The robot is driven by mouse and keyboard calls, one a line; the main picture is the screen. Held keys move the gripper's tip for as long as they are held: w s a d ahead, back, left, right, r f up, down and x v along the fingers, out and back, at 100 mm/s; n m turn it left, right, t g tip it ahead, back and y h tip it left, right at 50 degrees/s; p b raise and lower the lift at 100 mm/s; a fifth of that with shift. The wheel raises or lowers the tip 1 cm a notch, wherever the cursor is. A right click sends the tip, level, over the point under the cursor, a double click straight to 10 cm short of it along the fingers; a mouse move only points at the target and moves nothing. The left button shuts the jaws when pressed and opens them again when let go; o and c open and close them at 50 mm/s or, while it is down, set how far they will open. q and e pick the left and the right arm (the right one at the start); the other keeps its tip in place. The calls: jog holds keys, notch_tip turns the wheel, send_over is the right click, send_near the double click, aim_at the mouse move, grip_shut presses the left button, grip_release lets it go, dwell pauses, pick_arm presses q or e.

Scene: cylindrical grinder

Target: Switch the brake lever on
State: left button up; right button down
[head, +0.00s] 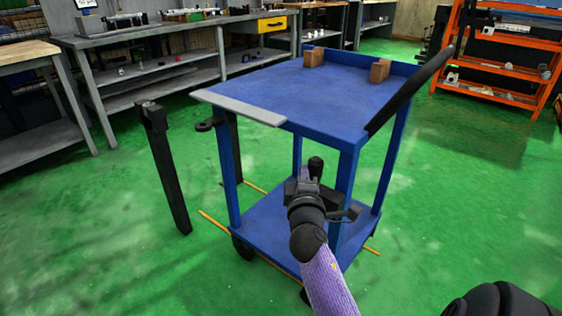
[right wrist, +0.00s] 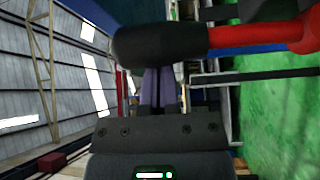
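A red lever (right wrist: 262,36) with a thick black grip (right wrist: 158,45) crosses the top of the right wrist view. It may be the brake lever; I cannot make out its red part in the head view. My right gripper (head: 306,180) is at the middle of the head view, in front of the blue cart's near leg. In the right wrist view, its narrow fingers (right wrist: 158,90) point toward the black grip, which covers their tips. I cannot tell whether they touch it or how far they are parted. My left gripper is in neither view.
The blue cart (head: 290,85) carries two brown blocks (head: 314,57) (head: 379,71) and a grey strip (head: 240,107). A dark bar (head: 165,165) is at its left. Grey workbenches (head: 160,45) and an orange rack (head: 495,55) stand behind.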

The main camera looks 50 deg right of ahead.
aim_at(319, 175)
jog(key=s, duration=0.1)
jog(key=s+m+h+b, duration=0.1)
jog(key=s+m+b, duration=0.1)
jog(key=shift+s+d+f, duration=0.3)
jog(key=shift+s+f, duration=0.05)
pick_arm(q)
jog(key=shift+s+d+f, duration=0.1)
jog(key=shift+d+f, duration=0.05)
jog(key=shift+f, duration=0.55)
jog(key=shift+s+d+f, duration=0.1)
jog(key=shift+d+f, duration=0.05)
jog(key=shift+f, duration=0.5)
pick_arm(e)
jog(key=shift+s+f, duration=0.2)
jog(key=shift+s, duration=0.55)
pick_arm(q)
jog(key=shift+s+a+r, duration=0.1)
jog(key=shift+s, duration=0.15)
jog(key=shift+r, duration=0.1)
